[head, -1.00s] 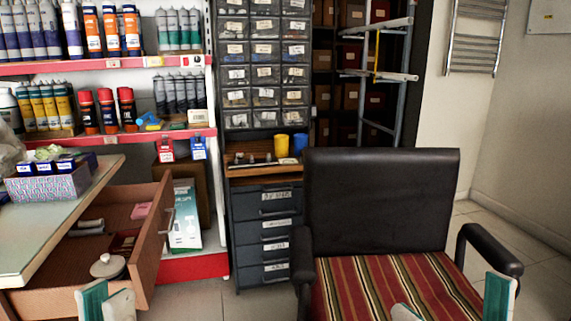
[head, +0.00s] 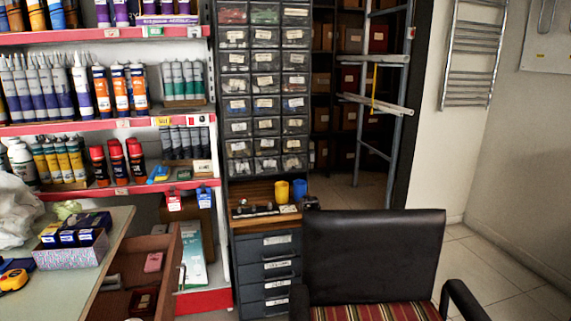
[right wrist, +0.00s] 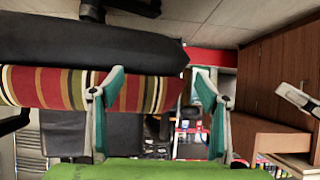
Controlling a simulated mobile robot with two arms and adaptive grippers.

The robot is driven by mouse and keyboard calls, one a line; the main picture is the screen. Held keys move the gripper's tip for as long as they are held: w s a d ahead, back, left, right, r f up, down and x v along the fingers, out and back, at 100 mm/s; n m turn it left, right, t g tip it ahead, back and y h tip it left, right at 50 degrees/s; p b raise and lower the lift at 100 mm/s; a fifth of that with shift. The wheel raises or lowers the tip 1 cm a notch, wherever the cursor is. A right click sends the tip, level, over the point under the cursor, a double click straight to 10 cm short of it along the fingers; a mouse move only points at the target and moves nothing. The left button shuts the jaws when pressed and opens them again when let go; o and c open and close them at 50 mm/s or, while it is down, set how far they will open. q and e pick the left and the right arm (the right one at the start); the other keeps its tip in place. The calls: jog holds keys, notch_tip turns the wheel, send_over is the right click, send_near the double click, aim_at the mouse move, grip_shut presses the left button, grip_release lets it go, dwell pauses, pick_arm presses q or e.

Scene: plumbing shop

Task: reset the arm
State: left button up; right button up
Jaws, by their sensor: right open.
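My right gripper (right wrist: 157,82) is in the right wrist view, its two white and teal fingers wide apart with nothing between them. Behind the fingers is the chair's striped seat (right wrist: 140,88), with its black part above, so this view looks turned over. The chair's black backrest (head: 372,255) shows in the head view at the lower middle. Neither gripper shows in the head view. A pale piece at the right edge of the wrist view is too unclear to name.
An open wooden drawer (head: 172,285) sticks out from the counter (head: 103,250) at the lower left. A drawer cabinet (head: 266,265) and red-edged shelves (head: 120,125) stand behind. Bare floor (head: 495,265) lies right of the chair.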

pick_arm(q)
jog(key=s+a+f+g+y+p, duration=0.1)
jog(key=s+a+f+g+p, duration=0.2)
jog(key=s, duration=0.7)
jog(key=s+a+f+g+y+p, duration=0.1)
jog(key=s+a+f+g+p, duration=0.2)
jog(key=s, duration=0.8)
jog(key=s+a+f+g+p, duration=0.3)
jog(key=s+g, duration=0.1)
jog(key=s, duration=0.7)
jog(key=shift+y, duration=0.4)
pick_arm(e)
jog(key=s+d+f+g+h, duration=0.1)
jog(key=s+d+f+g, duration=0.2)
jog(key=s, duration=0.7)
jog(key=s+d+f+g+h, duration=0.1)
jog(key=s+d+f+g, duration=0.2)
jog(key=s, duration=0.8)
jog(key=s+d+f+g, duration=0.3)
jog(key=s+g, duration=0.1)
jog(key=s, duration=0.7)
jog(key=shift+h, duration=0.4)
